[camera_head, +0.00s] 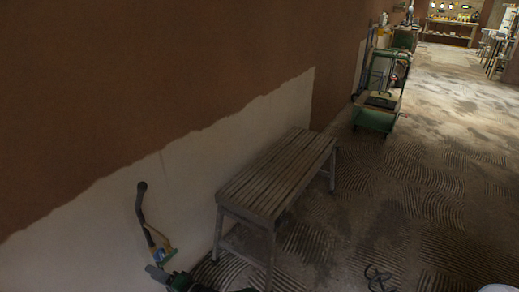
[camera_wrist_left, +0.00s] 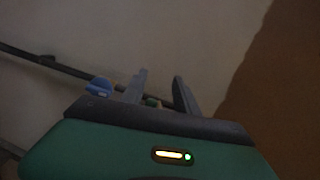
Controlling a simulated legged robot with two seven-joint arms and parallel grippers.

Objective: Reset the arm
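My left gripper (camera_head: 160,272) shows at the bottom left of the head view, low in front of the pale lower wall. In the left wrist view its two dark fingers (camera_wrist_left: 158,77) stand apart, with pale wall showing between their tips. No object is held between them. A dark long-handled tool (camera_head: 142,205) with a yellow and blue lower part stands close by the gripper. In the left wrist view a dark bar (camera_wrist_left: 45,61) and a blue piece (camera_wrist_left: 98,87) lie left of the fingers.
A grey slatted bench (camera_head: 277,175) stands along the wall, right of the gripper. A green cart (camera_head: 376,118) is farther back. A dark thin object (camera_head: 379,278) lies on the floor, and a white rim (camera_head: 497,289) shows bottom right. The floor on the right is mostly clear.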

